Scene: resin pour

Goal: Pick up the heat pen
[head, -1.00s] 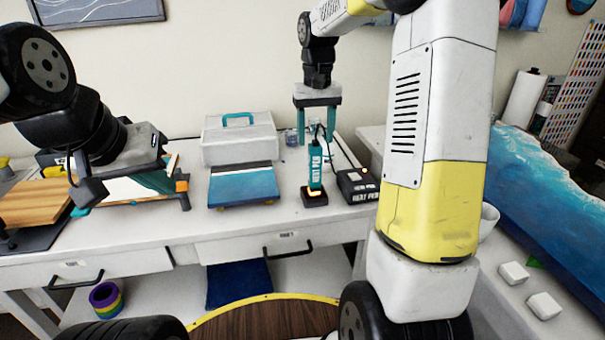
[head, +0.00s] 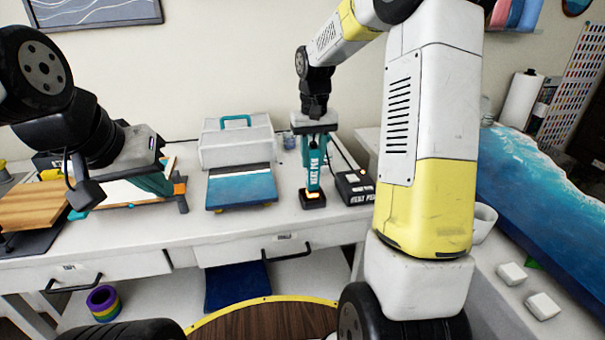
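The heat pen (head: 313,175) is a teal tool with white lettering, standing upright in a small black base (head: 313,199) on the white workbench. My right gripper (head: 314,153) has come down from above onto the upper part of the pen. Its teal fingers are drawn in against the pen's sides, and they partly hide its top. The pen's lower end is still at the base. My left gripper (head: 151,183) hangs over the left part of the bench, above a framed panel. Its fingertips are partly hidden, so its opening is unclear.
A black control box (head: 355,187) sits just right of the pen. A white case (head: 236,145) and a blue-and-white panel (head: 241,187) are to its left. A clear jar (head: 289,140) stands behind. A blue resin slab (head: 545,195) lies on the right-hand table. The bench front is clear.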

